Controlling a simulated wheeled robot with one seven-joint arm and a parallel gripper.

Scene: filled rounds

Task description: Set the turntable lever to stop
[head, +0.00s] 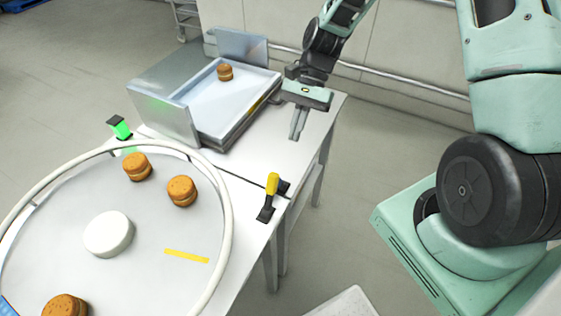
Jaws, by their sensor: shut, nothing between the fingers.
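The turntable (140,230) is a round grey disc with a pale raised rim and a white hub (108,234), at the lower left of the head view. The lever (271,190) has a yellow handle on a dark base at the table edge, just right of the turntable, and stands nearly upright. I cannot read any stop marking near it. My gripper (295,137) points down above and slightly right of the lever in the picture, apart from it. Its fingers are shut and empty.
Several filled rounds (182,191) sit on the turntable, and one (225,72) lies in a metal tray (203,88) behind. Open floor (370,160) lies right of the table.

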